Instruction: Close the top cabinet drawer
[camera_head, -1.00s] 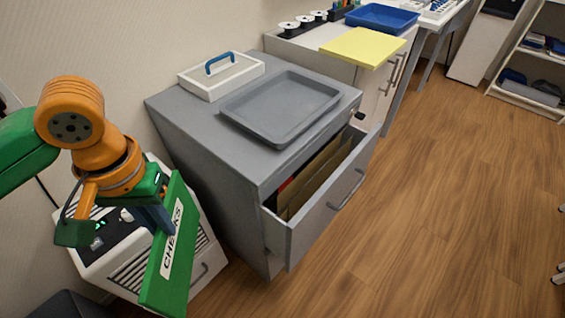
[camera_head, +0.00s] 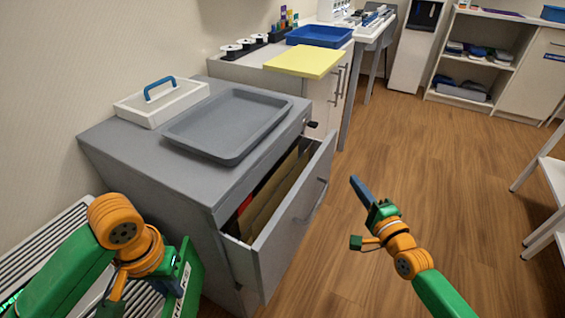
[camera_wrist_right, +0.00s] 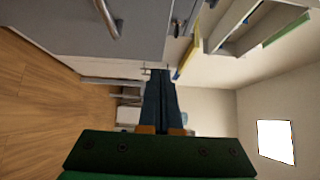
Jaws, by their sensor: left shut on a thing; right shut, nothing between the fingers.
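The grey cabinet (camera_head: 150,155) stands left of centre in the head view. Its top drawer (camera_head: 275,240) is pulled open, with brown folders and a red one inside. The drawer's bar handle (camera_head: 318,200) faces right. My right gripper (camera_head: 356,181) is shut and empty, right of the drawer front and apart from it. In the right wrist view my shut fingers (camera_wrist_right: 160,78) point ahead, and a bar handle (camera_wrist_right: 107,18) on a grey front shows at upper left. My left gripper (camera_head: 172,268) is shut on a green folder (camera_head: 188,285) at lower left, its fingers mostly hidden.
A grey tray (camera_head: 228,125) and a white caddy with a blue handle (camera_head: 162,100) stand on the cabinet. Beyond are a white cabinet with a yellow board (camera_head: 304,61) and a blue tray (camera_head: 319,36). The wood floor (camera_head: 430,165) right of the drawer is clear.

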